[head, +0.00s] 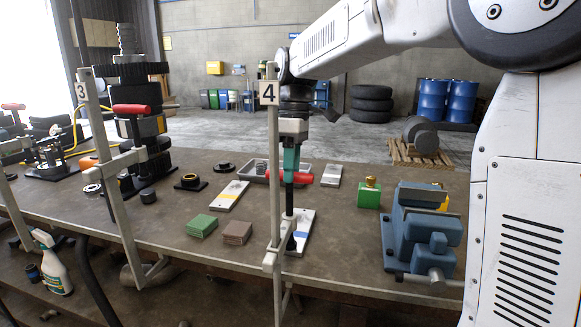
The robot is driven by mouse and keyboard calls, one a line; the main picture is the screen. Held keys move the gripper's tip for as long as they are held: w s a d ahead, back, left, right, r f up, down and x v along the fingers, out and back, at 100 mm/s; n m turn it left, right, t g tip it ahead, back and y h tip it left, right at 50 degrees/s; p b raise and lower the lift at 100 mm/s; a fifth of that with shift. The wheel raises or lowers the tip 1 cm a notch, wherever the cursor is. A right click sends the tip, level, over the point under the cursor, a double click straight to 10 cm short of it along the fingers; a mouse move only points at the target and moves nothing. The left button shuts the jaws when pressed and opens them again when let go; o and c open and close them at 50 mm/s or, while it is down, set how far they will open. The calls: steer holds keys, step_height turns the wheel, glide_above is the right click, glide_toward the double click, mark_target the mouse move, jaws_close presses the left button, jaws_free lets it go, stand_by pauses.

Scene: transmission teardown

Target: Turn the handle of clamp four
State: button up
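Clamp four is an upright grey metal bar (274,190) with a white "4" label (269,93), standing at the table's front edge in the head view. Its red handle (302,178) lies roughly level beside the bar, on top of a dark vertical spindle (288,203). My gripper (291,168) points straight down from above, with its teal and dark fingers at the middle of the handle. The fingers overlap the handle in the picture; whether they grip it is too small to tell. The bar partly hides the handle's left end.
Clamp three (104,160), with its own red handle (131,108), stands left before a stack of gears. Green pads (201,226), brown pads (237,232) and pale plates lie around clamp four.

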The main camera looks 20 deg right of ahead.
step_height(320, 180, up, 8)
steer(key=w, duration=0.1)
steer(key=shift+w+d+f, duration=0.15)
steer(key=shift+d+f, duration=0.05)
steer(key=shift+d, duration=0.2)
stand_by(0.5)
steer(key=s+d+f+m+t, duration=0.1)
steer(key=s+f+m, duration=0.2)
steer(key=s, duration=0.7)
steer(key=s+d+f+m+t, duration=0.1)
steer(key=s+f+m, duration=0.3)
steer(key=s+f, duration=0.3)
steer(key=s+f+m+t+h, duration=0.1)
steer(key=s+f+m, duration=0.3)
steer(key=s, duration=0.9)
steer(key=shift+s+d+f, duration=0.25)
steer(key=shift+d+f, duration=0.15)
steer(key=shift+f, duration=0.25)
